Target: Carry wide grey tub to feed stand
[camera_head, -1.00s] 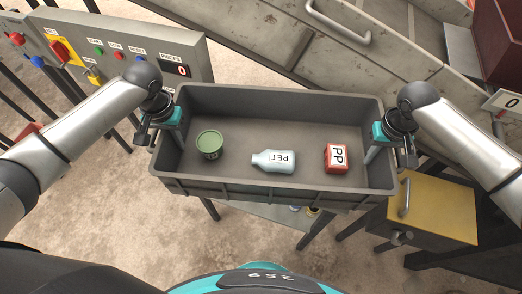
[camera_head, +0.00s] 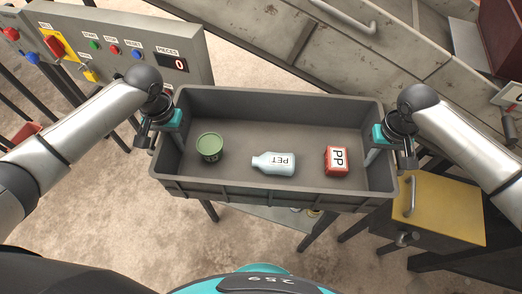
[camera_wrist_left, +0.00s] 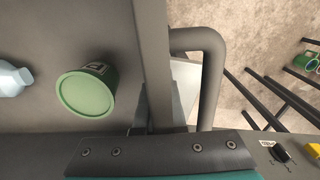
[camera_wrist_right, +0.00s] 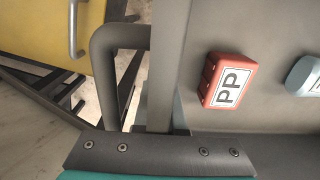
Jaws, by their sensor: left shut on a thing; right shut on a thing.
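The wide grey tub (camera_head: 275,204) is held level between my two arms in the head view. A green cup (camera_head: 210,147), a pale blue bottle marked PET (camera_head: 273,163) and a red box marked PP (camera_head: 337,160) are inside it. My left gripper (camera_head: 163,135) is shut on the tub's left end, and my right gripper (camera_head: 392,140) is shut on its right end. The left wrist view shows a bar handle (camera_wrist_left: 208,75) on the tub wall, and the right wrist view shows another (camera_wrist_right: 108,75). The fingertips are mostly hidden. I cannot pick out the feed stand for certain.
A control panel (camera_head: 125,50) with buttons and a piece counter reading 0 stands at the back left. A large grey metal housing (camera_head: 330,60) is behind the tub. A yellow-topped box with a handle (camera_head: 440,212) stands close at the right. Bare floor shows at front left.

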